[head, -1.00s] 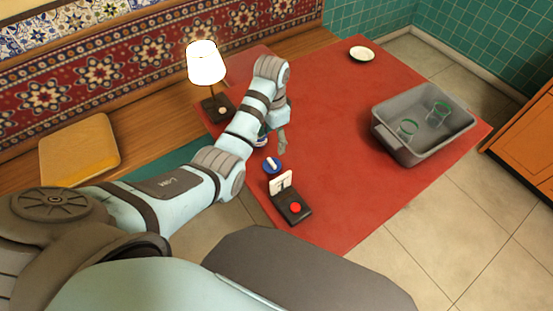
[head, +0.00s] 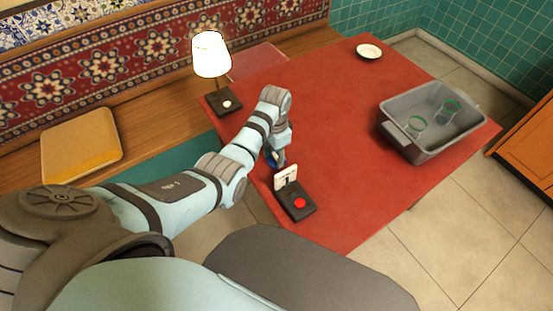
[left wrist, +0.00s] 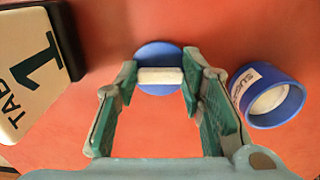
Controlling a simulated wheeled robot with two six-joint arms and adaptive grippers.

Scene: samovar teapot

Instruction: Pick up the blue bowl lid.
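The blue bowl lid (left wrist: 158,57) is a flat blue disc with a white bar handle (left wrist: 160,76), lying on the red table. In the left wrist view it is straight ahead, with the handle between the fingertips of my left gripper (left wrist: 161,80). The fingers are open on either side, and I cannot tell whether they touch it. The blue bowl (left wrist: 266,96), with a white label, stands to the right of the right finger. In the head view my left gripper (head: 278,157) points down over the lid, which is mostly hidden. My right gripper is not in view.
A black stand with a white card (head: 286,177) and red button is close in front of the gripper. A lit lamp (head: 211,56) stands at the back left. A grey bin (head: 432,146) holding glasses is at the right, with clear table between.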

